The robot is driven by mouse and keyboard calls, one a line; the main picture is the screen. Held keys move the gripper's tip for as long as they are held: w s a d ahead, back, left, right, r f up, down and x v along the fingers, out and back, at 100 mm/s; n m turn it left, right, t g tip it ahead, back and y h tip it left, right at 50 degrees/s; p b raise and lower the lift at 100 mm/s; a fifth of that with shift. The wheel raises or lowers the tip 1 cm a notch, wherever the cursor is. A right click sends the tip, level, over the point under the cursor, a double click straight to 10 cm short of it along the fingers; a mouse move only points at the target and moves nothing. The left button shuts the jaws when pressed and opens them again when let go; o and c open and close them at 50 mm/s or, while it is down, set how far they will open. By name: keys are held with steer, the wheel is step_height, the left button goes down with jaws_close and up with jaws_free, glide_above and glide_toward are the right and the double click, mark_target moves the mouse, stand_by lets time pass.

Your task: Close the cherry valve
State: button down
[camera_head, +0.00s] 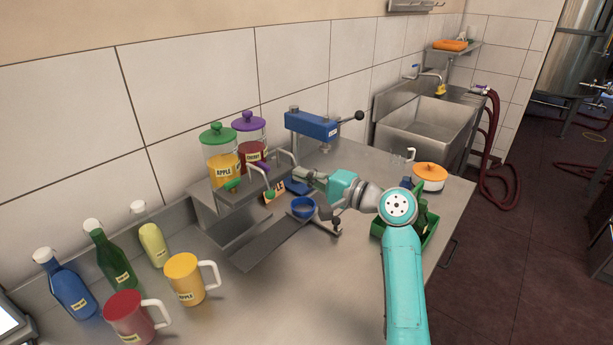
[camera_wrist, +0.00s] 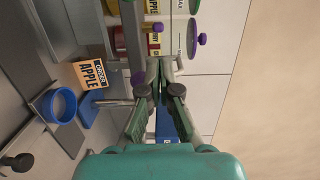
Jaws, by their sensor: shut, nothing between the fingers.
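The cherry dispenser (camera_head: 252,142) is a clear jar of red liquid with a purple lid, beside the apple dispenser (camera_head: 222,165) with a green lid. The cherry valve has a small purple handle (camera_head: 261,167) under its jar. My gripper (camera_head: 298,173) points left toward the dispensers, right of the valve in the head view. Its fingers (camera_wrist: 158,64) are together and empty. Whether they touch the handle, and its exact turn, I cannot tell.
An orange "ORDER APPLE" card (camera_wrist: 91,73) and a blue cup (camera_wrist: 62,103) are close below my gripper. A blue press-like device (camera_head: 312,125) stands behind it. Yellow and red pitchers (camera_head: 186,279) and bottles (camera_head: 110,258) stand at left.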

mark_target(269, 170)
steer(key=x, duration=0.6)
steer(key=shift+a, duration=0.2)
steer(key=shift+s+a+m+t+h, duration=0.1)
steer(key=shift+s+m+t+h, duration=0.1)
steer(key=shift+m+t+h, duration=0.75)
steer(key=shift+s+a+y, duration=0.15)
steer(key=shift+s+y, duration=0.1)
steer(key=shift+s, duration=0.1)
stand_by(0.3)
steer(key=shift+s+a, duration=0.35)
steer(key=shift+s, duration=0.2)
steer(key=shift+s+a, duration=0.45)
steer(key=shift+a, duration=0.2)
steer(key=shift+s+a, duration=0.1)
steer(key=shift+a, duration=0.05)
stand_by(0.4)
